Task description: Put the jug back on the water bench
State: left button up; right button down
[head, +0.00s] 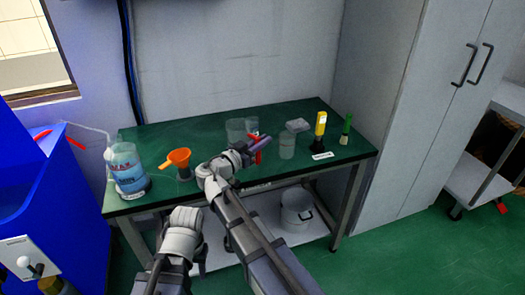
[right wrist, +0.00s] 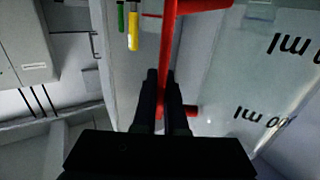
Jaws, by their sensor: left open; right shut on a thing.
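The jug (right wrist: 265,85) is clear with dark "ml" markings, which appear upside down in the right wrist view. Its red handle (right wrist: 170,60) lies between the fingers of my right gripper (right wrist: 165,85), which is shut on it. In the head view my right gripper (head: 256,148) and the red handle are over the green bench (head: 205,138). The jug's body overlaps clear vessels there, and I cannot tell whether its base touches the bench. My left arm shows low in the head view; its fingers are not visible.
On the bench are a blue-labelled water container (head: 127,168), an orange funnel (head: 179,158), a clear beaker (head: 287,147), a yellow-topped bottle (head: 320,128) and a green bottle (head: 346,130). A white pot (head: 296,210) sits on the shelf below. A tall cabinet (head: 415,110) stands right.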

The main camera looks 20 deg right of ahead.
jog(key=shift+f, duration=0.6)
jog(key=c, duration=1)
grip_release()
